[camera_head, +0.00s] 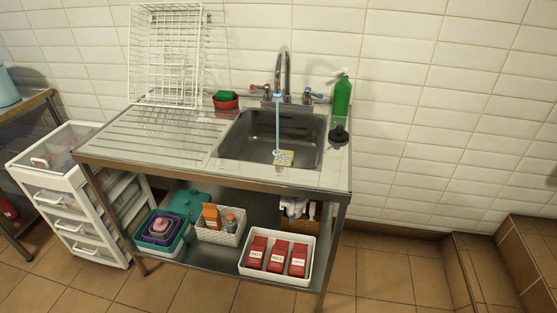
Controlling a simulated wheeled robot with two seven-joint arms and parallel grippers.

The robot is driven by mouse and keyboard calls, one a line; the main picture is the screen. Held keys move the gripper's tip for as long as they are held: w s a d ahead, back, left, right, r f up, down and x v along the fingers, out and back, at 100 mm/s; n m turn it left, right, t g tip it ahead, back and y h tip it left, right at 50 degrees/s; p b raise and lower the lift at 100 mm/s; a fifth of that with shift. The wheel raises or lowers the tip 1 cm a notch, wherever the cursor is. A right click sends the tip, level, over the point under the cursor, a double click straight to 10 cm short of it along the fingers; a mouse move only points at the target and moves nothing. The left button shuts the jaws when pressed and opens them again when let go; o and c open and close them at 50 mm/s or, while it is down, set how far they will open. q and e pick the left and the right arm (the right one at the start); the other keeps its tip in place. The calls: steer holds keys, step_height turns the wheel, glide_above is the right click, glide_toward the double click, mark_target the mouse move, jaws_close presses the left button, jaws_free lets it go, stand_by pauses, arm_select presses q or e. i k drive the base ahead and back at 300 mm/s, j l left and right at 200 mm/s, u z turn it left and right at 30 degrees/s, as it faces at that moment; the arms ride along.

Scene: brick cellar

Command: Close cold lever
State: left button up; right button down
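The steel faucet (283,73) stands behind the sink basin (255,138). A light-blue stream of water (277,125) falls from its spout into the basin. The cold lever (312,95), with a blue mark, is on the right side of the faucet. The hot lever (260,89), with a red mark, is on the left side. Neither of my grippers shows in the head view.
A green bottle (342,97) stands right of the cold lever, with a black plunger-like item (339,134) in front. A white drawer cart (85,225) stands beside the counter.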

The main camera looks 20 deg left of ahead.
mark_target(308, 92)
steer(key=i+l+u, duration=0.1)
steer(key=i+l, duration=0.3)
steer(key=i+l+u, duration=0.1)
steer(key=i+l, duration=0.3)
steer(key=l, duration=0.25)
